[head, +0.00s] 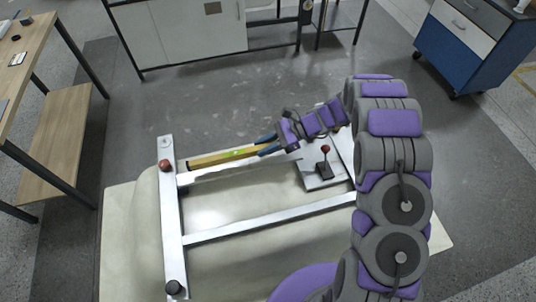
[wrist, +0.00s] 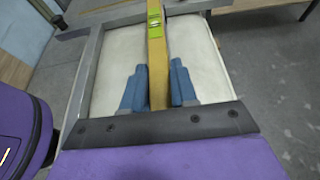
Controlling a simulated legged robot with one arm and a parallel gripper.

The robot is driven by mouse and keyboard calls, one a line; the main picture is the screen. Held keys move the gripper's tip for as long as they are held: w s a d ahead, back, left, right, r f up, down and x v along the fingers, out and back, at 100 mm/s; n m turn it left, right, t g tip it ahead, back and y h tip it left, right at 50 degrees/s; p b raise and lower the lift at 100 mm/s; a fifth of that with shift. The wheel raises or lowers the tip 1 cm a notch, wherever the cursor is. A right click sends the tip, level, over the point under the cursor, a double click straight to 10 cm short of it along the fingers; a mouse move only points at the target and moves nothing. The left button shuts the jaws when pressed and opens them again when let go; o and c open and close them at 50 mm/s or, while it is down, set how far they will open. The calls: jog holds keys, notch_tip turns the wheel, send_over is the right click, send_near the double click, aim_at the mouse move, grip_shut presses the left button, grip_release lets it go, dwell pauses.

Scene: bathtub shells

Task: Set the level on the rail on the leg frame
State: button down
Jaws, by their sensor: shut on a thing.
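The level is a long yellow bar with a green vial (head: 237,153), and it runs along the far rail (head: 235,170) of the metal leg frame (head: 172,225). My gripper (head: 268,146) is shut on the level near its right part. In the wrist view the blue fingers (wrist: 158,88) stand on both sides of the yellow level (wrist: 157,62), which points away from me. The level lies about parallel to the rail, at or just above it; I cannot tell if they touch. The level's right end is hidden by my gripper.
The frame lies over a pale tub shell (head: 140,240). A red knob (head: 165,165) and a black knob (head: 174,288) sit on its left bar. A plate with a red-tipped lever (head: 325,165) is at right. A wooden table (head: 22,50) and blue cabinet (head: 465,45) stand apart.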

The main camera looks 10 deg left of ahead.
aim_at(268, 159)
jog(key=shift+d+f, duration=0.1)
jog(key=shift+d, duration=0.25)
jog(key=f, duration=0.2)
jog(key=f+b, duration=0.1)
jog(key=shift+d+f, duration=0.35)
jog(key=shift+r, duration=0.15)
jog(key=shift+a, duration=0.1)
jog(key=shift+f, duration=0.3)
jog(key=c, duration=0.9)
grip_release()
jog(key=shift+r, duration=0.2)
jog(key=p+v, duration=0.2)
jog(key=v, duration=1)
jog(key=shift+s+r+p, duration=0.1)
jog(key=shift+p, duration=0.2)
